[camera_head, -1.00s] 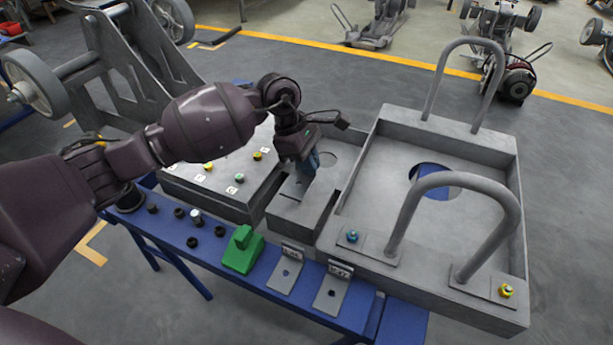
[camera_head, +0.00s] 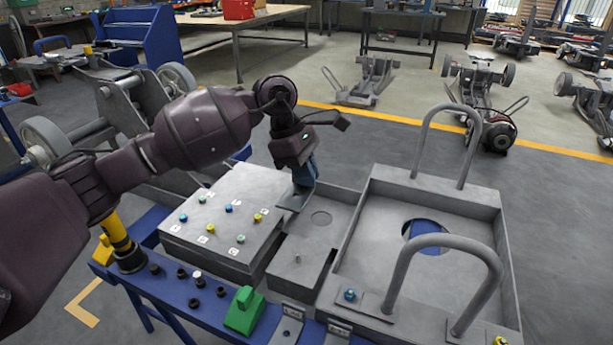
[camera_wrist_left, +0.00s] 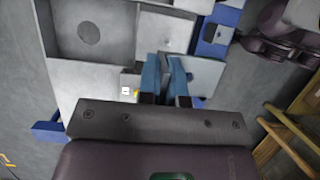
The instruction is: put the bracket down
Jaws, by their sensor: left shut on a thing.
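My left gripper (camera_head: 304,180) is shut on a grey bracket (camera_head: 293,200), a thin bent plate. Its flat leg sticks out toward the lower left in the head view. In the left wrist view the blue fingers (camera_wrist_left: 165,78) pinch it, and the plate (camera_wrist_left: 207,75) shows to their right. The bracket appears raised above the gap between the labelled block and the grey tray; its exact height is hard to tell. Two similar brackets, one (camera_head: 286,334) and another (camera_head: 337,335), stand on the blue table's front edge, partly cut off.
A grey block (camera_head: 215,213) with labelled coloured studs is left of the tray (camera_head: 343,222), which has a round recess and a small pin. A walled frame (camera_head: 376,200) with two tall handles stands right. A green block (camera_head: 243,312) and several black plugs sit in front.

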